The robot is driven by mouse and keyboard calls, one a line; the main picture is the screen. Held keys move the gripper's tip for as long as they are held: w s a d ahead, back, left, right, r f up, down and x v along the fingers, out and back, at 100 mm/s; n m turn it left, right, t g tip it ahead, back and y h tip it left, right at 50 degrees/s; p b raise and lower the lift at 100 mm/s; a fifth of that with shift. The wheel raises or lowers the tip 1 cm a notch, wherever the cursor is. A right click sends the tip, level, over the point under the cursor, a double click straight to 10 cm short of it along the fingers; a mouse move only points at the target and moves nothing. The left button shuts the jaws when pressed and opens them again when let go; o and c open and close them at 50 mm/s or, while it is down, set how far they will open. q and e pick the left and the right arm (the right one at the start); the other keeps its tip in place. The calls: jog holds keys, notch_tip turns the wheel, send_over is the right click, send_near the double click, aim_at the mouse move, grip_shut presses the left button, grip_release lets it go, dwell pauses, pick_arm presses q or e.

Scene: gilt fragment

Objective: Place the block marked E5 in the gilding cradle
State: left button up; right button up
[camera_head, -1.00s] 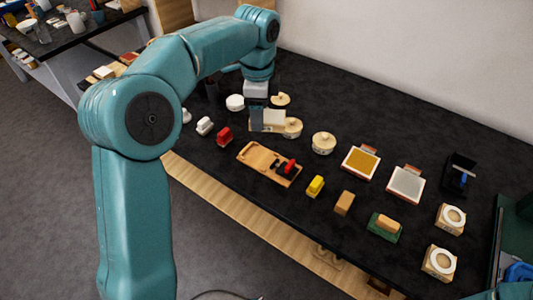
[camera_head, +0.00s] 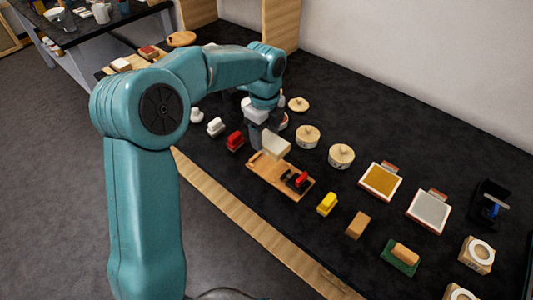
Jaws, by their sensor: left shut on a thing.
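My left gripper (camera_head: 259,137) is shut on a cream block (camera_head: 276,147). No marking can be read on the block at this size. The block is at the back left end of a wooden cradle (camera_head: 265,172), seemingly just above it; I cannot tell whether they touch. The cradle is a shallow wooden tray with black fittings and a red part (camera_head: 302,178) at its right end. Part of the cradle's far left end is hidden by the block and gripper. My right gripper is not in view.
Lidded round pots (camera_head: 341,155) stand behind the cradle. A red block (camera_head: 235,141) is to its left, a yellow one (camera_head: 327,203) and a tan one (camera_head: 358,225) to its right. Gold (camera_head: 381,181) and silver (camera_head: 429,210) trays lie farther right.

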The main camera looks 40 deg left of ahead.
aim_at(265, 162)
pick_arm(q)
notch_tip(265, 162, down, 8)
jog(key=shift+r, duration=0.15)
dwell(0.3)
jog(key=shift+f, duration=0.2)
jog(key=o, duration=1.1)
jog(key=shift+c, duration=0.2)
jog(key=shift+r, duration=0.15)
notch_tip(265, 162, up, 12)
jog(key=shift+f, duration=0.2)
jog(key=shift+r, duration=0.3)
